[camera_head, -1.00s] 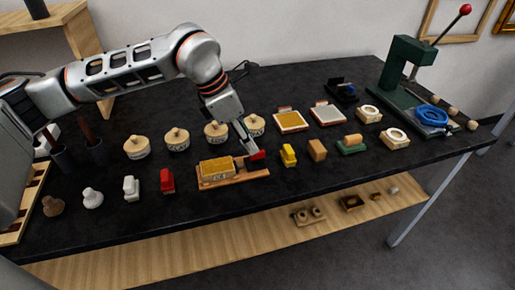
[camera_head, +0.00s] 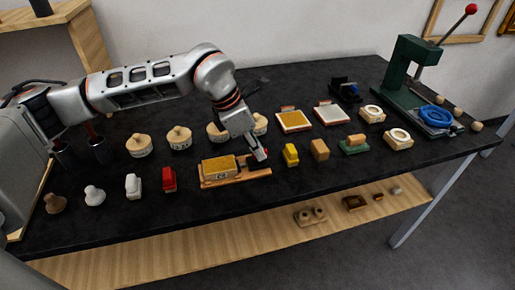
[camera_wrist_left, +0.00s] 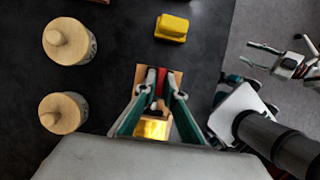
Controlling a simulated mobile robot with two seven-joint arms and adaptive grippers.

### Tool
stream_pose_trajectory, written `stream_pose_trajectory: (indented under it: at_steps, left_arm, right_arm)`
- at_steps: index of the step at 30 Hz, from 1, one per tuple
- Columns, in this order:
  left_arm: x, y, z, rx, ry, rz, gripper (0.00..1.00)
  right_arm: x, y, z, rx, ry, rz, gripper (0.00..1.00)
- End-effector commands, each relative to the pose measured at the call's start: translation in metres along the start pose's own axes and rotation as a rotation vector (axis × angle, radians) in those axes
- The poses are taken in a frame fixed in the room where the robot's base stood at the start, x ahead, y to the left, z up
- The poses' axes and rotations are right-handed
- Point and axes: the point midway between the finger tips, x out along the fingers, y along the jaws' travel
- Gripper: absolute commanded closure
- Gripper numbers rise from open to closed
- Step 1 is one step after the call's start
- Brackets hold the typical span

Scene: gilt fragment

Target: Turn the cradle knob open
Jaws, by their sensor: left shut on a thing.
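The cradle (camera_head: 236,180) is a wooden base on the black table with a gold block (camera_head: 218,168) lying in it. Its red knob is at the right end and is mostly hidden by my left gripper (camera_head: 260,154). In the left wrist view the red knob (camera_wrist_left: 161,76) shows between the fingers of my left gripper (camera_wrist_left: 157,98), which are shut on it. The gold block also shows there (camera_wrist_left: 152,128), below the fingers.
Round wooden-lidded pots (camera_head: 179,138) stand behind. A green press (camera_head: 402,78) is at the far right. Table front is mostly clear.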

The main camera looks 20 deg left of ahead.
Motion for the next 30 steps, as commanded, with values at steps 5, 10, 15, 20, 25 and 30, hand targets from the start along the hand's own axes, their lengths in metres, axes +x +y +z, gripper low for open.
stream_pose_trajectory:
  at_steps: [5,10,15,20,25,30]
  left_arm:
    - [-0.001,0.0,0.0,0.02,0.0,-0.009,1.0]
    - [-0.002,0.001,0.001,0.085,0.0,-0.035,1.0]
    - [-0.003,0.002,0.002,0.198,-0.002,-0.081,1.0]
    - [-0.003,0.003,0.003,0.334,-0.002,-0.136,1.0]
    - [-0.002,0.004,0.003,0.482,-0.002,-0.199,1.0]
    - [-0.002,0.005,0.004,0.632,-0.002,-0.261,1.0]
  right_arm:
    - [0.0,0.001,-0.002,0.0,0.002,0.001,0.6]
    - [-0.002,0.001,-0.006,0.002,0.006,0.001,0.6]
    - [-0.003,0.001,-0.009,0.006,0.009,0.0,0.6]
    - [-0.006,0.0,-0.012,0.01,0.01,-0.004,0.6]
    - [-0.008,-0.002,-0.01,0.012,0.002,-0.007,0.6]
    - [-0.01,-0.002,-0.011,0.012,0.0,-0.007,0.6]
